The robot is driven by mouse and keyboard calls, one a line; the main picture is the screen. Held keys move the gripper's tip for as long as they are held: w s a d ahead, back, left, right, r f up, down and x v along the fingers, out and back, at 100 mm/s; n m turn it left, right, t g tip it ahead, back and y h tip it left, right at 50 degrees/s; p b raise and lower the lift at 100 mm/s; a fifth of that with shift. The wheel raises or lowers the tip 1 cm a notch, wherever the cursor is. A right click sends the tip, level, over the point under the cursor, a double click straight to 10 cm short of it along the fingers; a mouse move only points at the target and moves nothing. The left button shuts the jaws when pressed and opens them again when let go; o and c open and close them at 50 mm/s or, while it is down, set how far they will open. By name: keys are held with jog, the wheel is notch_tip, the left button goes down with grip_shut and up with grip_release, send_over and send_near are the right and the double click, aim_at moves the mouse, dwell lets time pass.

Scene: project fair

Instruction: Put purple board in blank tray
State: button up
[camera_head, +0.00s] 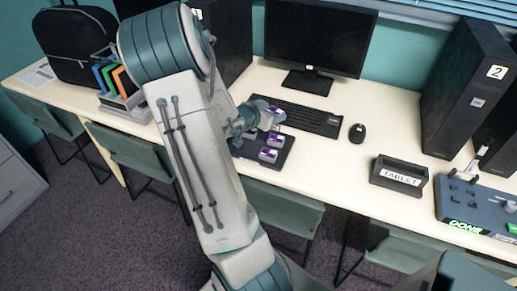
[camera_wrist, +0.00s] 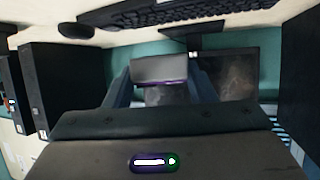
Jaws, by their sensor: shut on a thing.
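My gripper (camera_head: 268,114) is above the table, in front of the keyboard, partly hidden behind my arm in the head view. In the wrist view my gripper (camera_wrist: 162,88) is shut on a grey piece with a purple edge, which looks like a purple board (camera_wrist: 160,70). A dark tray (camera_head: 256,163) lies just below my gripper at the table's front edge. Purple boards (camera_head: 268,155) sit on its right side, one behind the other. My arm hides its left part. I cannot tell which tray is the blank one.
The keyboard (camera_head: 300,116), monitor (camera_head: 319,40) and mouse (camera_head: 357,133) stand behind. A holder labelled TABLET (camera_head: 399,178) is to the right. A grey tray marked DONE (camera_head: 468,207) holds dark pieces at far right. Bare tabletop lies between the dark tray and the holder.

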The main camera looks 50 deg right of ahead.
jog(key=shift+s+d+r+m+g, duration=0.15)
jog(key=shift+s+m+g, duration=0.1)
jog(key=shift+s, duration=0.15)
jog(key=shift+s+d+m+g, duration=0.15)
jog(key=shift+s+g, duration=0.1)
jog(key=shift+s, duration=0.1)
send_over(245, 151)
notch_tip(245, 151, down, 7)
jog(key=shift+w+r+b, duration=0.1)
jog(key=shift+b, duration=0.25)
jog(key=shift+f+b, duration=0.4)
jog(key=shift+f, duration=1.6)
jog(key=shift+f, duration=0.1)
jog(key=o, duration=0.5)
jog(key=shift+f, duration=0.1)
jog(key=o, duration=0.5)
jog(key=shift+c, duration=0.2)
